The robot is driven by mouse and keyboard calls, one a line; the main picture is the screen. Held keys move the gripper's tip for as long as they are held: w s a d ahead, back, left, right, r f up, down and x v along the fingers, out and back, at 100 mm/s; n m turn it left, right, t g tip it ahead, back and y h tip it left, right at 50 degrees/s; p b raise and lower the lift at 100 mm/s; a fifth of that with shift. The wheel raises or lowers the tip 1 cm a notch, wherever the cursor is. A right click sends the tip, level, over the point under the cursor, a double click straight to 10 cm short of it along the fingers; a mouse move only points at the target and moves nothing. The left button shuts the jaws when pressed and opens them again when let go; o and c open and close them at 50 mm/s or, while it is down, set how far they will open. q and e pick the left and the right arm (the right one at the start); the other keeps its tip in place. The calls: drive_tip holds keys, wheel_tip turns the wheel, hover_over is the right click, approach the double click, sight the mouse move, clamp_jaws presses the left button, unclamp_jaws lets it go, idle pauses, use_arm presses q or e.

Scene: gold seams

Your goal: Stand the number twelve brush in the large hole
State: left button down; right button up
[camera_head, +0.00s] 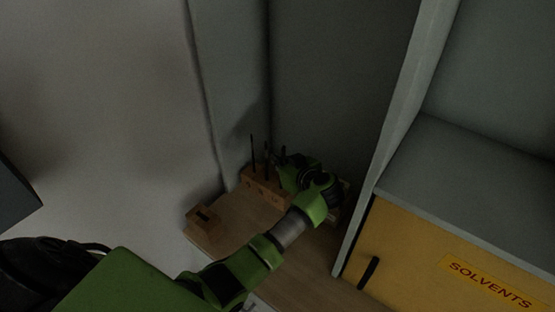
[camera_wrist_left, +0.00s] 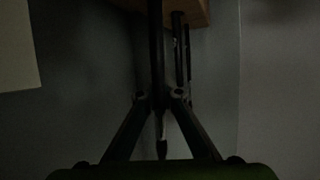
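A wooden brush block (camera_head: 262,190) stands at the back of the wooden worktop, with thin dark brushes (camera_head: 253,152) upright in it. My left gripper (camera_head: 297,166) is at the block's right part, reaching in from the front. In the left wrist view the fingers (camera_wrist_left: 160,97) angle in on both sides of a dark brush (camera_wrist_left: 162,148), its pointed tip toward the palm. Whether they grip it is too dark to tell. A second dark upright shape (camera_wrist_left: 181,50) is beside it. The brush numbers and hole sizes are not readable. My right gripper is not in view.
A small wooden block (camera_head: 202,219) sits at the worktop's left edge. A grey upright panel and a yellow cabinet (camera_head: 420,262) marked SOLVENTS close off the right side. Grey walls stand close behind the brush block. The worktop (camera_head: 225,232) is bare between the two blocks and the front.

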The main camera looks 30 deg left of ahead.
use_arm(q)
drive_tip(key=shift+f, duration=0.2)
drive_tip(key=shift+f, duration=0.2)
drive_tip(key=c, duration=2.1)
unclamp_jaws()
drive_tip(key=shift+c, duration=0.2)
wheel_tip(320, 180, up, 10)
